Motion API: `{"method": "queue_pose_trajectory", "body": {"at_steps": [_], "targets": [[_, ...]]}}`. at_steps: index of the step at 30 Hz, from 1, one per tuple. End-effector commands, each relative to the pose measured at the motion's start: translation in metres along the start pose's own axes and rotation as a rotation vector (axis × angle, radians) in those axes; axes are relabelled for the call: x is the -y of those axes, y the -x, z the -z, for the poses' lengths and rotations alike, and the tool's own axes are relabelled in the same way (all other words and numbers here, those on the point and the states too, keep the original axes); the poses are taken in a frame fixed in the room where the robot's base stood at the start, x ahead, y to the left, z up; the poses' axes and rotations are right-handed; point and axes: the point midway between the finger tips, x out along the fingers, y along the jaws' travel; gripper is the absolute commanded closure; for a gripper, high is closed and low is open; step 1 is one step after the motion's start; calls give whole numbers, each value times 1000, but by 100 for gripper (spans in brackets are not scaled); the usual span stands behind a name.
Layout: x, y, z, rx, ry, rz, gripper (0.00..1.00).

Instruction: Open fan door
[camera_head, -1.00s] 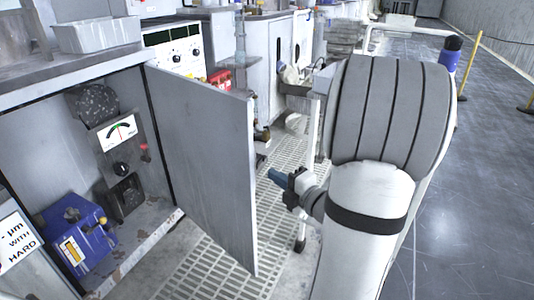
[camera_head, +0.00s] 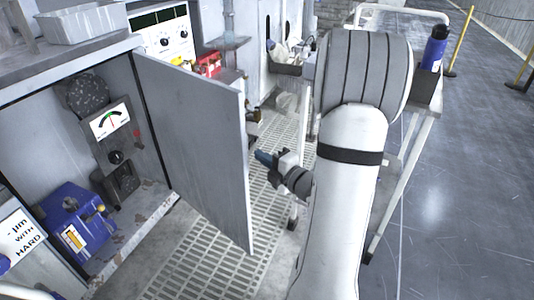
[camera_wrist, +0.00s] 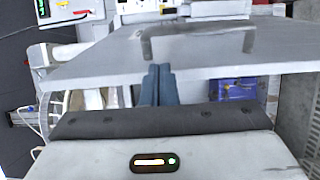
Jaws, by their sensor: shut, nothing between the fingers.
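The grey fan door (camera_head: 195,145) stands swung out from its cabinet, well open, with the inside of the cabinet showing to its left. My gripper (camera_head: 262,157) is to the right of the door, just beyond its free edge, on the outer side. In the wrist view the door (camera_wrist: 110,65) crosses the picture, and a bracket-shaped handle (camera_wrist: 200,40) seems to show on its face. My gripper's fingertips (camera_wrist: 158,72) are together and empty, close to the door's lower edge in that view. I cannot tell whether they touch it.
The cabinet holds a gauge panel (camera_head: 110,121) and a blue box (camera_head: 78,222). A floor grating (camera_head: 205,262) lies below the door. A cart (camera_head: 398,180) with a blue bottle (camera_head: 434,48) stands right of my arm. Open floor (camera_head: 470,160) lies farther right.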

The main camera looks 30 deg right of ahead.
Motion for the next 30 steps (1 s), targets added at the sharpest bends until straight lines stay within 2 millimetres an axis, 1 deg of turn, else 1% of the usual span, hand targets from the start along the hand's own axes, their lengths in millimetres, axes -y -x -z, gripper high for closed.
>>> {"method": "queue_pose_trajectory", "body": {"at_steps": [1,9,10,12,16,21,30], "targets": [[3,-13,2,-8,4,-3,100],[3,-70,3,-7,2,-3,100],[3,-68,-7,0,3,-4,100],[3,-70,-18,0,3,-3,100],[3,-73,-31,-1,3,-2,100],[2,-75,-37,-3,2,-2,100],[2,-75,-37,-5,2,-2,100]]}}
